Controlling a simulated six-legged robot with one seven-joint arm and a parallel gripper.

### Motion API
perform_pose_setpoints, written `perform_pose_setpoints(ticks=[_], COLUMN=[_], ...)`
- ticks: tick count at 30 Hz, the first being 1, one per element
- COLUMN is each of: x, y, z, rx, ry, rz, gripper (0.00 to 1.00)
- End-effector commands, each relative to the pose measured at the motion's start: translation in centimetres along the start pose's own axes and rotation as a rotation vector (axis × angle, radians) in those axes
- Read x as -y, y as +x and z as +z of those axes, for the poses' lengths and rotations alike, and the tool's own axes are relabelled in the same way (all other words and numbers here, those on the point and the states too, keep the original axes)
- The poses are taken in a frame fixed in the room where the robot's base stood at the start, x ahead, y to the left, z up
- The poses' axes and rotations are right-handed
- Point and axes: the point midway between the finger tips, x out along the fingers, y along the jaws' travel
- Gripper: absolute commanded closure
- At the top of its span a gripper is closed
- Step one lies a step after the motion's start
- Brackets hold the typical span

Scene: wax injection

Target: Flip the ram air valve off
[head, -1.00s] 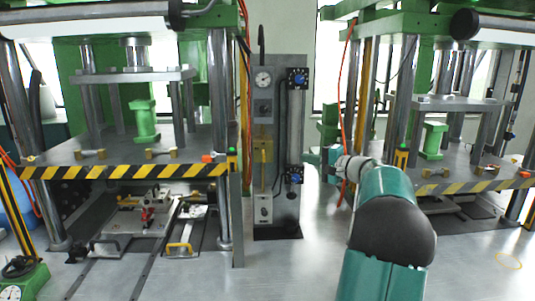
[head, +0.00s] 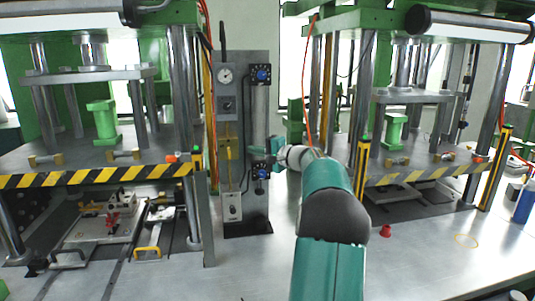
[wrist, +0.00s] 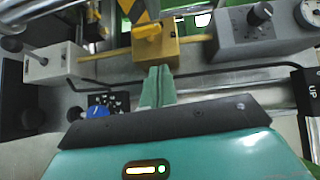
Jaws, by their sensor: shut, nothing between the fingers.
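A grey upright control panel (head: 258,115) stands mid-view between two presses. It carries a gauge (head: 225,75), an upper blue knob (head: 261,74), a lower blue knob (head: 260,171), a yellow valve block (head: 229,150) and a pale switch box (head: 233,206). No label names the ram air valve, so I cannot tell which control it is. My gripper (head: 272,148) is at the panel's right edge, just above the lower blue knob. In the wrist view its green fingers (wrist: 157,86) are shut and empty, pointing toward the yellow block (wrist: 155,45); a blue knob (wrist: 97,111) is left of them. Contact is unclear.
The left press (head: 100,178) and right press (head: 430,178) have striped front edges close on both sides. A red cup (head: 385,231) stands on the metal table, right of my arm. In the wrist view a grey box with a black knob (wrist: 262,12) is at upper right.

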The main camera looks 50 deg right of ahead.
Motion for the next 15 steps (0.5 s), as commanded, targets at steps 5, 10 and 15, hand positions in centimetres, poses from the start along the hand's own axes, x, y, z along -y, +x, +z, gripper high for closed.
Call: perform_pose_setpoints(ticks=[5,10,15], x=[0.1,0.1,0.0], y=[3.1,4.4,4.8], z=[1.1,2.4,2.9], rx=[0.002,-0.001,0.0], ry=[0.0,-0.002,-0.001], rz=[0.0,0.001,0.0], gripper=[1.0,1.0,1.0])
